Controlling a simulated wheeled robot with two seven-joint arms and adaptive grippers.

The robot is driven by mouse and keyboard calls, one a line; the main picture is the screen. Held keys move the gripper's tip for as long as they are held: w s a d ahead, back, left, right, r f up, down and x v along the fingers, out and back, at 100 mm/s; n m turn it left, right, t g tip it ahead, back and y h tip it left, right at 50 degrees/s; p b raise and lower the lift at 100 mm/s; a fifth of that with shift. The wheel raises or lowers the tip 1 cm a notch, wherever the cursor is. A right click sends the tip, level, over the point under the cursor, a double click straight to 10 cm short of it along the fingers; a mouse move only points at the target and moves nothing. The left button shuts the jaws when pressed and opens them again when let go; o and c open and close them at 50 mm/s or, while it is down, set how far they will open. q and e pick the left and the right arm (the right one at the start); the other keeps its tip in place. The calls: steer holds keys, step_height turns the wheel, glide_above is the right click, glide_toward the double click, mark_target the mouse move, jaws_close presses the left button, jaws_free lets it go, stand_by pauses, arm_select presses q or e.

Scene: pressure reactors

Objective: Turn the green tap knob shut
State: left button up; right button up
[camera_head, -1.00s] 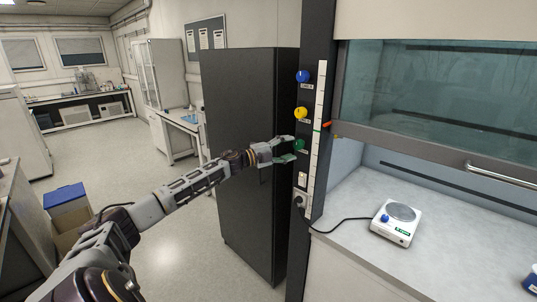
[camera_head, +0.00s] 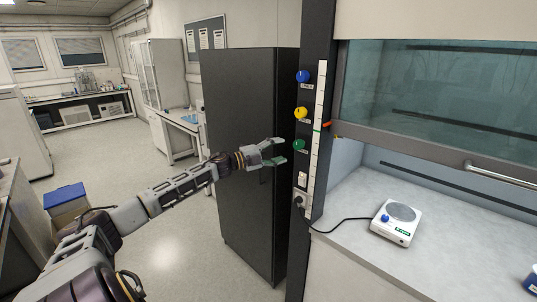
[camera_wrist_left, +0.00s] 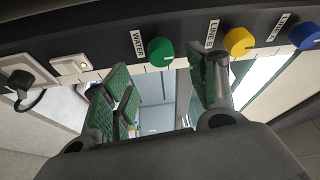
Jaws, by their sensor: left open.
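The green tap knob (camera_head: 299,145) is the lowest of three knobs on the dark post of the fume hood. In the left wrist view the green knob (camera_wrist_left: 160,51) sits beside a label reading WATER, beyond and between the fingertips. My left gripper (camera_head: 281,152) is open and empty, a short gap to the left of the knob in the head view. Its green-padded fingers also show in the left wrist view (camera_wrist_left: 165,90). The gripper does not touch the knob. My right gripper is not in view.
A yellow knob (camera_head: 301,113) and a blue knob (camera_head: 302,76) sit above the green one. A socket with a plug (camera_head: 300,199) is below. A tall black cabinet (camera_head: 250,170) stands behind my left arm.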

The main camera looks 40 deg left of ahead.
arm_select(q)
steer(key=shift+v, duration=1.75)
steer(key=shift+s, duration=0.15)
